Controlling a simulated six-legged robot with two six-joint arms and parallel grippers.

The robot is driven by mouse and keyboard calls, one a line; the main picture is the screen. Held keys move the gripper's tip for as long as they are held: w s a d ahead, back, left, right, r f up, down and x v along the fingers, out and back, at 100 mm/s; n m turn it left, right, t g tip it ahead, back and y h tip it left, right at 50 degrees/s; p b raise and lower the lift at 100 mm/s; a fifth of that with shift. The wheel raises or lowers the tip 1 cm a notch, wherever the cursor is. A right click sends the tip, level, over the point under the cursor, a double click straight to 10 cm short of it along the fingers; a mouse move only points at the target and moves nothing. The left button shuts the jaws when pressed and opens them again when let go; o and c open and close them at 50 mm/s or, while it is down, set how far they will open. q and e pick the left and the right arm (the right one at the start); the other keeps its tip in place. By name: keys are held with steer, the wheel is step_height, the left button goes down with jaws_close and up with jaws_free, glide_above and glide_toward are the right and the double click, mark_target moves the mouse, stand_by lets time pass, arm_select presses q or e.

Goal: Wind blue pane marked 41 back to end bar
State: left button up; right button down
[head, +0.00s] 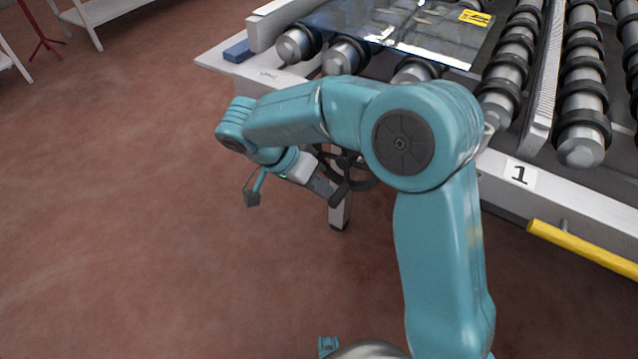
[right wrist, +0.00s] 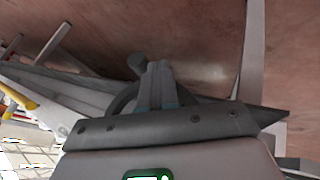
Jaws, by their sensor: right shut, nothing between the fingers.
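A bluish glass pane (head: 410,32) lies on the rollers at the top of the head view, with a yellow label (head: 477,18) whose marking is too small to read. A white bar (head: 266,33) stands at the left end of the rollers, close to the pane's left edge. A dark handwheel (head: 362,172) sits under the table's front edge, partly hidden by my right arm. My right gripper (head: 326,190) is beside it, shut and empty. In the right wrist view its closed fingers (right wrist: 159,82) overlap the wheel's curved rim (right wrist: 124,100); contact cannot be told. My left gripper is out of view.
A blue block (head: 237,51) lies on the table's left corner. A white plate marked 1 (head: 520,174) and a yellow rail (head: 585,250) are on the front at right. More rollers (head: 585,100) lie beyond a divider.

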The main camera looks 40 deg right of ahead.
mark_target(338, 199)
steer(key=shift+s+f, duration=0.15)
steer(key=shift+s+d+f+g+h, duration=0.1)
steer(key=shift+s+d+g+h, duration=0.15)
steer(key=shift+s, duration=0.3)
steer(key=shift+s+d+f+g+h, duration=0.15)
steer(key=shift+s+d+g, duration=0.15)
steer(key=shift+s, duration=0.2)
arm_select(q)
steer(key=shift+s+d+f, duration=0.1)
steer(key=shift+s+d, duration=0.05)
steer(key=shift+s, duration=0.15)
arm_select(e)
steer(key=shift+s+d, duration=0.1)
steer(key=shift+s, duration=0.3)
steer(key=shift+s+d+r, duration=0.1)
steer(key=shift+s+r, duration=0.05)
steer(key=shift+s, duration=0.1)
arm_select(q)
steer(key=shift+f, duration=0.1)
arm_select(e)
steer(key=shift+w, duration=0.15)
